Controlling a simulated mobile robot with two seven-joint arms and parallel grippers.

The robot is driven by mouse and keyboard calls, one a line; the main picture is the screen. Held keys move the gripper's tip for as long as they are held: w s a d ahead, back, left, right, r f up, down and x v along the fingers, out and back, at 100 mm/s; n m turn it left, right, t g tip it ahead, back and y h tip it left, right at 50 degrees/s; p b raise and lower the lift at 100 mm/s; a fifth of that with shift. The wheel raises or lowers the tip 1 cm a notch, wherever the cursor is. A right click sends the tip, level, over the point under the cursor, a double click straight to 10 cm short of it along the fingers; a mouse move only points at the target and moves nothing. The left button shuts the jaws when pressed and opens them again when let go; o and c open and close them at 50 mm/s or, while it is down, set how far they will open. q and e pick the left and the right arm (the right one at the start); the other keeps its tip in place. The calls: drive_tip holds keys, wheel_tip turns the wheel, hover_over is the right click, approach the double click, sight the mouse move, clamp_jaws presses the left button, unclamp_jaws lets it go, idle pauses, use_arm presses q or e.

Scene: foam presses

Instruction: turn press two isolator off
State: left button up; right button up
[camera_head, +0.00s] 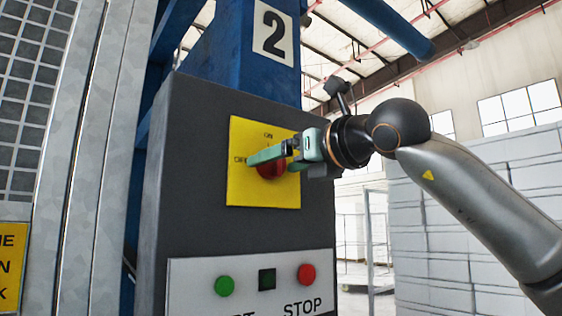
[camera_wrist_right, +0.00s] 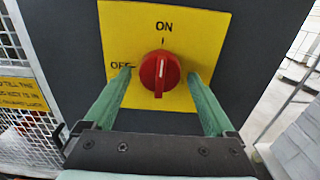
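The press two isolator is a red rotary knob (camera_wrist_right: 159,72) on a yellow plate (camera_head: 234,190) marked ON at the top and OFF at the left. The plate is on a dark grey cabinet (camera_head: 190,230) under a "2" sign (camera_head: 272,32). In the right wrist view the knob's white line is upright, toward ON. My right gripper (camera_head: 270,160) has green fingers spread to either side of the knob. In the wrist view its fingertips (camera_wrist_right: 160,72) are open, with gaps on both sides of the knob. The fingers partly hide the knob in the head view. My left gripper is not in view.
Below the plate is a panel with a green button (camera_head: 225,286), a dark square (camera_head: 267,279) and a red button (camera_head: 306,273) above STOP. A mesh guard (camera_head: 30,90) stands at the left. Pale stacked blocks (camera_head: 450,220) stand at the right behind my arm.

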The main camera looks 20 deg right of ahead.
drive_tip(key=c, duration=1.2)
drive_tip(key=shift+c, duration=0.2)
drive_tip(key=n, duration=0.3)
drive_tip(key=shift+p, duration=0.3)
drive_tip(key=n, duration=0.2)
drive_tip(key=shift+r+n+p, duration=0.15)
drive_tip(key=shift+n+p, duration=0.2)
drive_tip(key=shift+n, duration=0.05)
drive_tip(key=n+p, duration=0.1)
drive_tip(key=n, duration=0.1)
drive_tip(key=shift+d+n, duration=0.1)
drive_tip(key=shift+n, duration=0.2)
drive_tip(key=shift+n+p, duration=1.75)
drive_tip(key=shift+n, duration=2.95)
